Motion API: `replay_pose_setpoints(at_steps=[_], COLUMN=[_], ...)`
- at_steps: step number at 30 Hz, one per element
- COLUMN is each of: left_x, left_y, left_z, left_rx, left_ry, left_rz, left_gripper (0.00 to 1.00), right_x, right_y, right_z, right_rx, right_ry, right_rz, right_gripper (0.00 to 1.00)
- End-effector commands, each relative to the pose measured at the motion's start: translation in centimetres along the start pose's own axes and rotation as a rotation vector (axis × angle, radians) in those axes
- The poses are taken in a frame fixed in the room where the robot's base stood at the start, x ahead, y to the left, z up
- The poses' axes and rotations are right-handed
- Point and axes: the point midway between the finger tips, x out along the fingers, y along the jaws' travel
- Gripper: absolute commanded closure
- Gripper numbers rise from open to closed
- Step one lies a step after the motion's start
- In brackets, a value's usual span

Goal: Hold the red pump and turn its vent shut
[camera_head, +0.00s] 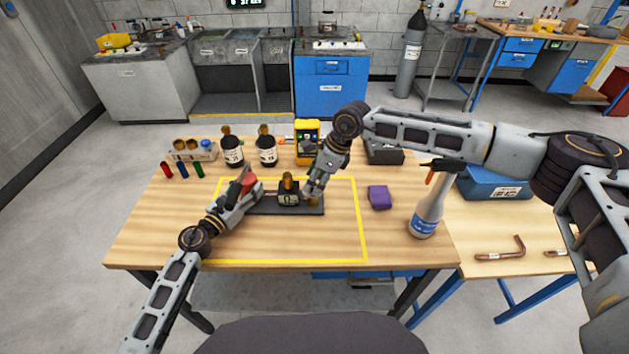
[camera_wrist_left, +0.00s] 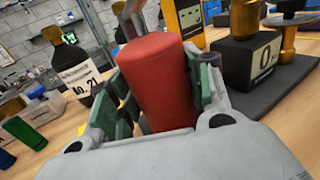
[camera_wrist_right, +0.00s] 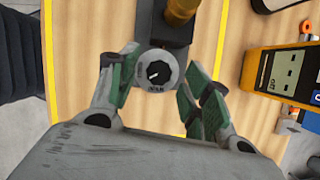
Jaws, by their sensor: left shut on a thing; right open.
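The red pump (camera_head: 249,182) is a red cylinder with a metal part at its top. It fills the middle of the left wrist view (camera_wrist_left: 155,85). My left gripper (camera_head: 244,194) is shut on it, its green pads on either side, left of the dark base plate (camera_head: 265,206).
A dark block marked 0 (camera_wrist_left: 250,62) with a brass piece stands on the plate. A purple block (camera_head: 378,197) and spray bottle (camera_head: 427,212) are at right.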

Motion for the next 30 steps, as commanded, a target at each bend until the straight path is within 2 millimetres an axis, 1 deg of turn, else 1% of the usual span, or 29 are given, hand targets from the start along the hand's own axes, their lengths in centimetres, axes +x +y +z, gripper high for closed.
replay_pose_setpoints(at_steps=[4,13,21,24,30], left_x=[0.03,0.04,0.03,0.03,0.03], left_y=[-0.01,0.00,0.00,0.00,0.00], left_z=[0.11,0.12,0.12,0.12,0.13], left_rx=[0.001,0.001,0.001,0.001,0.001], left_ry=[-0.002,-0.002,-0.002,-0.002,-0.002], left_rz=[0.000,0.000,0.000,0.000,0.000], left_gripper=[1.00,1.00,1.00,1.00,1.00], right_x=[0.61,0.67,0.64,0.64,0.63], right_y=[0.02,0.02,0.01,0.00,-0.01], right_z=[-0.01,-0.01,0.00,0.00,-0.01], right_rx=[0.000,0.000,0.000,0.000,0.005], right_ry=[0.000,0.000,0.000,0.000,0.000], right_rz=[0.000,0.000,0.000,0.000,-0.003], right_gripper=[0.51,0.51,0.86,0.97,0.97])
